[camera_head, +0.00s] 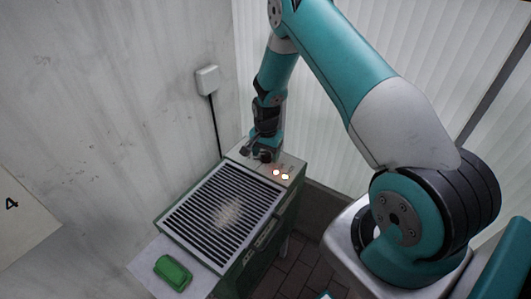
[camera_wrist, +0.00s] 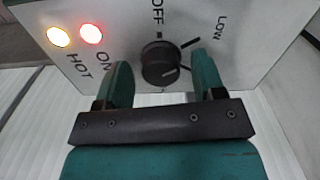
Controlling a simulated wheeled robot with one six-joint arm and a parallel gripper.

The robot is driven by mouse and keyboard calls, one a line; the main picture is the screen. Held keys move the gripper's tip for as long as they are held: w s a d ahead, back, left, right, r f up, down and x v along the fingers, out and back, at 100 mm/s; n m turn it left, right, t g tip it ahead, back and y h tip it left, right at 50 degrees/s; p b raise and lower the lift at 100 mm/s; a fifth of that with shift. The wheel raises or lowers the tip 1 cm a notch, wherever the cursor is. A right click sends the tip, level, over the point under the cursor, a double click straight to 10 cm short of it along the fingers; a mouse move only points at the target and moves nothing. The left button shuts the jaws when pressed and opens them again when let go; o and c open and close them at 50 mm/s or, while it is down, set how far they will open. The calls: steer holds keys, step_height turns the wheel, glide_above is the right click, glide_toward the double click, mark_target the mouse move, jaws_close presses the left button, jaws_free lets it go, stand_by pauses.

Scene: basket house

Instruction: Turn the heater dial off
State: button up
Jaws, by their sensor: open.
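The heater (camera_head: 262,232) is a green cabinet with a slatted grille on top and a pale control panel at its back end. In the wrist view, the black heater dial (camera_wrist: 160,64) sits on the panel between OFF and LOW printing. Its light pointer line appears turned to the lower right, away from the OFF mark. My gripper (camera_head: 257,153) is over the panel and hides the dial in the head view. In the wrist view, its open teal fingers stand either side of the dial; contact cannot be told.
A lit red ON lamp (camera_wrist: 91,34) and a lit yellow HOT lamp (camera_wrist: 58,37) are left of the dial. A green object (camera_head: 172,272) lies on a pale surface before the grille. A wall box (camera_head: 207,80) with a cable is behind the heater. Walls stand close.

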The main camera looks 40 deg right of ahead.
steer(key=c, duration=0.9)
steer(key=shift+a, duration=0.1)
steer(key=shift+n, duration=0.3)
steer(key=n+b, duration=0.1)
steer(key=n, duration=0.4)
steer(key=n+b, duration=0.1)
steer(key=n, duration=0.5)
steer(key=shift+n, duration=0.3)
